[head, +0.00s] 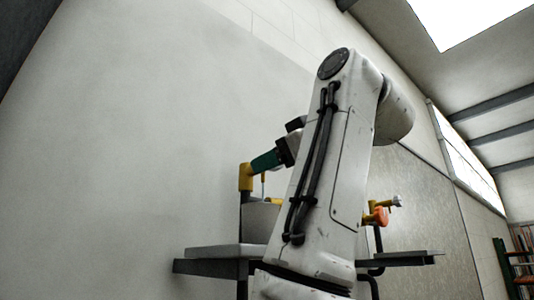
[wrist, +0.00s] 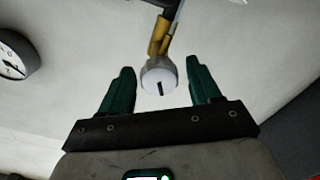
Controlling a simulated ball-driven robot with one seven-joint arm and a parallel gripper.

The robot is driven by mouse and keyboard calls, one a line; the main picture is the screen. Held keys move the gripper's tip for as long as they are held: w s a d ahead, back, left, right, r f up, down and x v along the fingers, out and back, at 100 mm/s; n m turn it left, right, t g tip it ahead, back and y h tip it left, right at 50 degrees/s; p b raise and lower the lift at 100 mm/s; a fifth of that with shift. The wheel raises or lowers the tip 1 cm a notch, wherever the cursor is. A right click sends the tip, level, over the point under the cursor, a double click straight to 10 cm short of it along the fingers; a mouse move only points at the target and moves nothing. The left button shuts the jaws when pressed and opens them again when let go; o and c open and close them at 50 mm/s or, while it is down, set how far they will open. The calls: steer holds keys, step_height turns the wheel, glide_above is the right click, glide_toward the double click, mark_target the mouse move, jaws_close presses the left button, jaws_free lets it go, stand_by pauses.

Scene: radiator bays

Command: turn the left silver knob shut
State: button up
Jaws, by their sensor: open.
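In the wrist view, a round silver knob (wrist: 158,78) with a dark slot mark on its face sits on a brass-yellow valve stem (wrist: 160,38). My gripper (wrist: 160,66) is open, with one green finger on each side of the knob in the picture. A gap shows between the knob and both fingers, and neither touches it. How deep the knob lies between the fingers I cannot tell. In the head view, my gripper (head: 266,160) is beside a yellow pipe fitting (head: 246,177) at the left; I cannot make out the knob there.
In the head view, an orange knob (head: 378,216) and a small pale knob (head: 397,201) on yellow fittings show right of my arm. A grey shelf (head: 222,251) runs below on the left. A wall clock (wrist: 16,55) is at the wrist view's left edge.

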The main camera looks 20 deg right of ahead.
steer(key=shift+p+x, duration=0.35)
steer(key=shift+x, duration=1)
steer(key=shift+c, duration=0.2)
steer(key=c, duration=1)
steer(key=shift+o, duration=0.2)
